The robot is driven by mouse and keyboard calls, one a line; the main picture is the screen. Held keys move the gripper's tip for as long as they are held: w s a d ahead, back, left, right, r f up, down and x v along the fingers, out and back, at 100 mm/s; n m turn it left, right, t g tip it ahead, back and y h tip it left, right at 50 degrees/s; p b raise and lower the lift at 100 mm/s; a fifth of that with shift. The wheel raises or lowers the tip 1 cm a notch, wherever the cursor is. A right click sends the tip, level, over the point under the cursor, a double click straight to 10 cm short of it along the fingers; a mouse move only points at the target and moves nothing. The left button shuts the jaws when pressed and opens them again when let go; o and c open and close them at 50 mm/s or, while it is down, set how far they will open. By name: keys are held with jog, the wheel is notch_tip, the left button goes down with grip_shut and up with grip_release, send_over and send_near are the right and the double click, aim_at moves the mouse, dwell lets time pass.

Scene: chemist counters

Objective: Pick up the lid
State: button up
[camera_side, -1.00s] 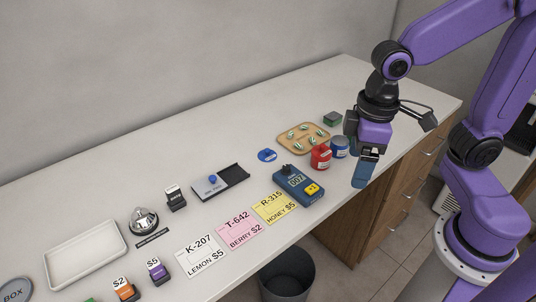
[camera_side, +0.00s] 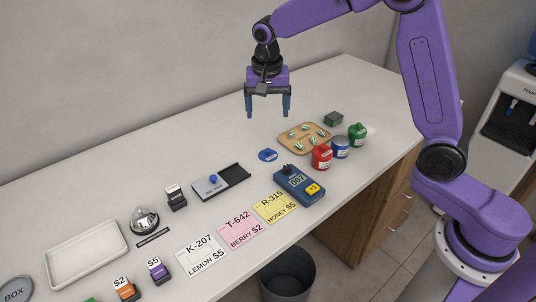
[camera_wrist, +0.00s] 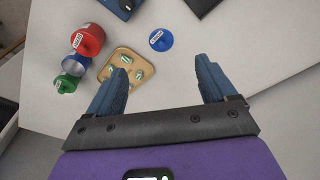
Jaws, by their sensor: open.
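The lid seems to be the flat round blue disc (camera_side: 267,155) with a small raised part, lying on the counter to the left of the wooden tray. It also shows in the wrist view (camera_wrist: 161,40), ahead of the fingers and between their lines. My gripper (camera_side: 267,108) is open and empty, fingers pointing down, held above the counter behind the lid. In the wrist view my gripper (camera_wrist: 163,78) has its fingers wide apart with nothing between them.
A wooden tray (camera_side: 283,140) with several small green-white pieces lies right of the lid. Red (camera_side: 321,157), blue (camera_side: 340,147) and green (camera_side: 357,135) jars stand near the front edge. A blue device (camera_side: 298,185) and a black-white slide box (camera_side: 221,182) are nearer. The counter behind the lid is clear.

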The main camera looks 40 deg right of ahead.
jog(key=w+d+m, duration=0.2)
send_over(268, 150)
jog(key=f, duration=0.8)
jog(key=a+f, duration=0.1)
jog(key=f, duration=0.3)
jog(key=shift+s+f, duration=0.3)
jog(key=shift+s, duration=0.05)
jog(key=shift+w+d+f, duration=0.15)
jog(key=shift+d+f, duration=0.05)
jog(key=shift+f, duration=0.65)
jog(key=shift+w+d+f, duration=0.15)
jog(key=shift+f, duration=0.7)
jog(key=shift+w+d+f, duration=0.15)
jog(key=shift+d+f, duration=0.05)
jog(key=shift+f, duration=0.65)
jog(key=shift+s, duration=0.1)
grip_shut()
